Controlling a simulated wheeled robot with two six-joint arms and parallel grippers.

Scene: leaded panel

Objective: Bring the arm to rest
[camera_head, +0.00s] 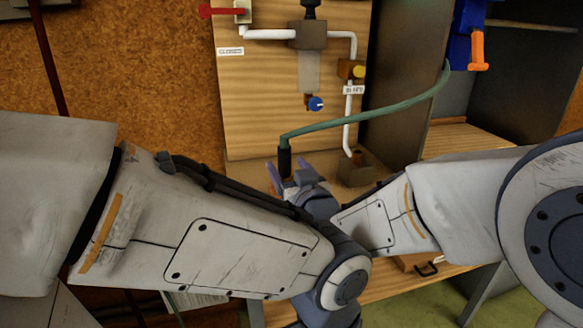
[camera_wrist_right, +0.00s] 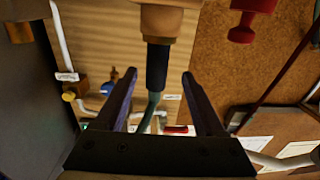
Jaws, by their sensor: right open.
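My right gripper (camera_head: 288,176) is in the middle of the head view, in front of the lower part of the wooden panel. Its two dark purple fingers point up and away from me, close to the black end (camera_head: 284,161) of a green hose. In the right wrist view, my right gripper (camera_wrist_right: 163,88) is open with a wide gap. The black hose end (camera_wrist_right: 157,66) shows in line with that gap, and neither finger is seen touching it. My grey arm links cover much of the lower head view. My left gripper is not in view.
The wooden panel (camera_head: 255,95) carries white pipes (camera_head: 268,34), a red lever (camera_head: 219,11), a blue knob (camera_head: 315,103) and a yellow knob (camera_head: 358,71). The green hose (camera_head: 390,108) runs right to a blue item (camera_head: 462,45) with an orange handle (camera_head: 477,50).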

